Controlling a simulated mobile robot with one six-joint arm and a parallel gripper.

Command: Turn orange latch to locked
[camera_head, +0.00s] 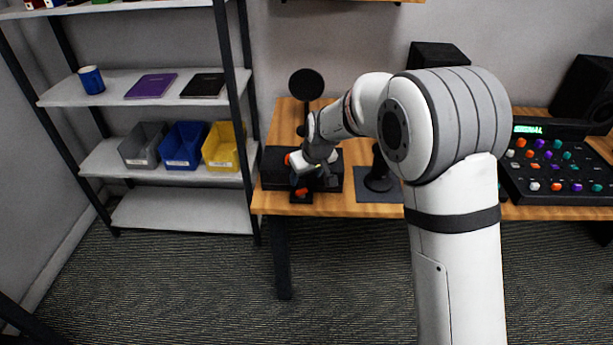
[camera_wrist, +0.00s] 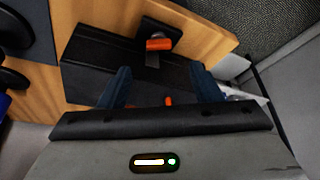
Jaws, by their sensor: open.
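An orange latch handle (camera_wrist: 159,44) sits on a small black mount near the table's front edge in the wrist view. It also shows in the head view (camera_head: 301,192), just below my gripper (camera_head: 316,172). In the wrist view my gripper (camera_wrist: 162,74) has its two dark blue fingers apart, with nothing held between them. The fingers are over a black box (camera_wrist: 92,58), and the handle lies beyond the fingertips. A smaller orange piece (camera_wrist: 168,101) shows between the finger bases. Whether the latch is locked I cannot tell.
The wooden table (camera_head: 273,203) carries a black stand (camera_head: 378,180) right of my gripper and a round black disc on a stand (camera_head: 306,84) behind. A button console (camera_head: 560,165) is farther right. A shelf rack (camera_head: 168,83) with bins stands left.

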